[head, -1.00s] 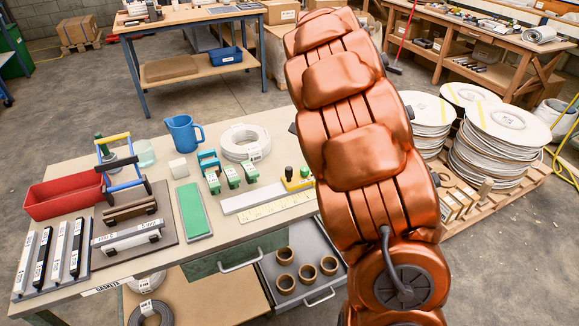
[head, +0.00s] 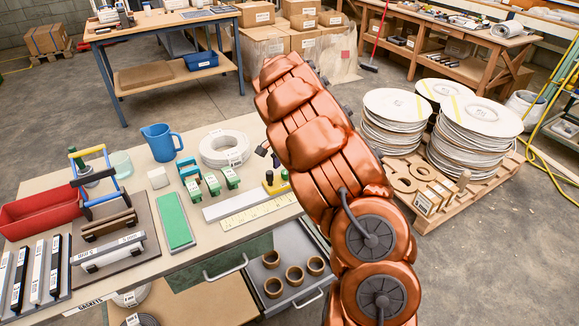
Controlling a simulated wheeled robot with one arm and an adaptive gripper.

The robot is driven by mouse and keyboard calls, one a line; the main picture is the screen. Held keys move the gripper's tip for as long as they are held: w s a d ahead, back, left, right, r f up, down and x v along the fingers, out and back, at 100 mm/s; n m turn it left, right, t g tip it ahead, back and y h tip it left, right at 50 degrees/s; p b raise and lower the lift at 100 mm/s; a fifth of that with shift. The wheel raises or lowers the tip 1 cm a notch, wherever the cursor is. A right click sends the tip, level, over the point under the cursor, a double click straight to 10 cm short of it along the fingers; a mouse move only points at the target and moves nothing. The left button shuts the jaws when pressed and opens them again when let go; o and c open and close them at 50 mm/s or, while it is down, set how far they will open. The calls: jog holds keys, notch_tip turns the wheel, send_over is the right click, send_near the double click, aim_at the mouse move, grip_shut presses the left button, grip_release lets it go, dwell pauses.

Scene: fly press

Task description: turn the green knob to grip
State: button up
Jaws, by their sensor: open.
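A small green knob (head: 284,174) stands at the right end of a yellow block (head: 276,187), beside a black knob (head: 269,176), on the workbench in the head view. The block is by the far end of a pale flat bar and a yellow ruler. My copper-coloured arm rises just right of it and hides part of that bench edge. Dark tips of my gripper (head: 268,154) show at the arm's left side, apart from each other and above and behind the yellow block in the picture. They look empty. The rest of my gripper is hidden behind my arm.
Several green clamps (head: 212,184), a white hose coil (head: 223,148) and a blue jug (head: 160,142) stand left of the block. An open drawer (head: 317,291) with brown rings juts out below. Stacked plates (head: 480,125) stand on a pallet at right.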

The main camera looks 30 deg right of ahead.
jog(key=shift+f, duration=0.9)
